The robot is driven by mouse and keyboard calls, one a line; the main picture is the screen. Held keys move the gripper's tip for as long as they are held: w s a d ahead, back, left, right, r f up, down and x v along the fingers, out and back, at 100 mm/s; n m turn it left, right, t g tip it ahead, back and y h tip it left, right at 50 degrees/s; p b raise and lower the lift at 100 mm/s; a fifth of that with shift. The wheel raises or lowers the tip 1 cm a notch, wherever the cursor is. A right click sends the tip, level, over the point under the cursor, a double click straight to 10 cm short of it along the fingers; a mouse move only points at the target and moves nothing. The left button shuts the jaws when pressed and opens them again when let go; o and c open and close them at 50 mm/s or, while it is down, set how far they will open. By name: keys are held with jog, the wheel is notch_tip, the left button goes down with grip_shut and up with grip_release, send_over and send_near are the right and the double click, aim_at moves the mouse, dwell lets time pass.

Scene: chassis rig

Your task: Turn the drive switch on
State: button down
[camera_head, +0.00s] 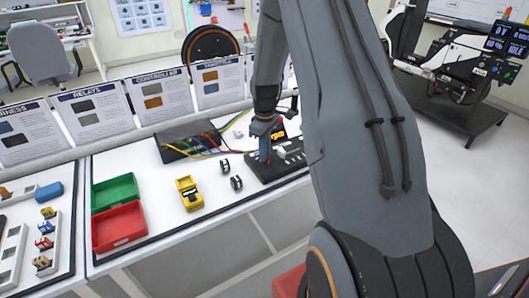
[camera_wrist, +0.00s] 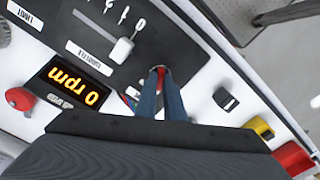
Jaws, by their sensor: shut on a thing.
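The dark control panel (camera_wrist: 150,20) lies under my gripper, and it also shows on the white table in the head view (camera_head: 258,172). My gripper (camera_wrist: 161,80) points down at the panel with its blue-grey fingers close together. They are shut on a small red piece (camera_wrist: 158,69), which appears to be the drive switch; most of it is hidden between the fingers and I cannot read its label.
Coloured wires (camera_head: 205,142) lie behind.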

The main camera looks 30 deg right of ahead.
jog(key=m, duration=0.6)
jog(key=shift+b, duration=0.3)
jog(key=m, duration=0.5)
jog(key=shift+m, duration=0.4)
jog(key=c, duration=1.9)
grip_release()
jog(key=shift+o, duration=0.2)
jog(key=shift+r+b, duration=0.1)
jog(key=shift+b, duration=0.2)
notch_tip(320, 180, up, 8)
jog(key=shift+f+b, duration=0.15)
jog(key=shift+b, duration=0.7)
